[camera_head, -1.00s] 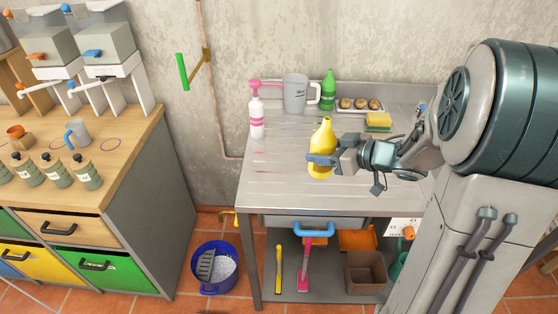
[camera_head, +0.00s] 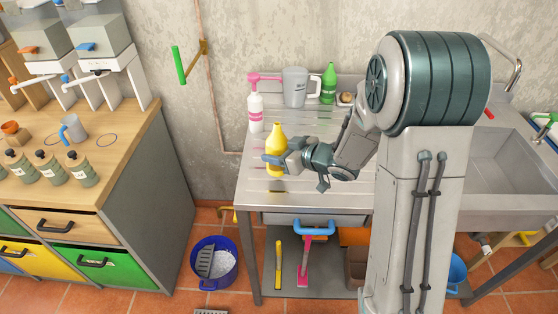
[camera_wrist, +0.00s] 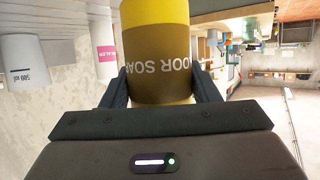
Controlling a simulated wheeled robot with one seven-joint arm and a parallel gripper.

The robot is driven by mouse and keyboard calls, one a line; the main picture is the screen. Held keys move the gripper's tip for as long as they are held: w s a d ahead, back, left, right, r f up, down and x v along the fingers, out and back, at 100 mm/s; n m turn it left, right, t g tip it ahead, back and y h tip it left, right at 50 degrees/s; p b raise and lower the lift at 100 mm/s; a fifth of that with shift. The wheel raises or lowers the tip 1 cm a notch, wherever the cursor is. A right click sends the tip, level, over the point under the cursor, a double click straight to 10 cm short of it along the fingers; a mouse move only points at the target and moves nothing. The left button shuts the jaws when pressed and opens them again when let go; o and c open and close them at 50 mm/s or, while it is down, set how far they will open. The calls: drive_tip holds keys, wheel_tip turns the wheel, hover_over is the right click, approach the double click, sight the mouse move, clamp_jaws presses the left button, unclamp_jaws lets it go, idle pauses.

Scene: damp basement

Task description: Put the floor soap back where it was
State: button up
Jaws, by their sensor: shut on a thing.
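The floor soap is a yellow bottle (camera_head: 276,137) with a brown label band. My gripper (camera_head: 275,160) is shut on its lower part from the right, and the bottle is upright. In the wrist view the bottle (camera_wrist: 155,55) is between the two dark fingers (camera_wrist: 160,88), with part of its label, "OOR SOAP", upside down. It is over the left part of the steel worktop (camera_head: 256,190), in front of the white pink-capped pump bottle (camera_head: 255,112). I cannot tell whether its base touches the worktop.
A grey jug (camera_head: 295,88) and a green bottle (camera_head: 328,84) stand at the back of the worktop. My arm hides the worktop's right part. A sink (camera_head: 500,160) is at the right. A wooden cabinet (camera_head: 110,165) stands to the left, with a blue bucket (camera_head: 214,262) on the floor between.

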drive_tip(key=shift+f, duration=1.75)
drive_tip(key=shift+f, duration=0.15)
drive_tip(key=o, duration=1.2)
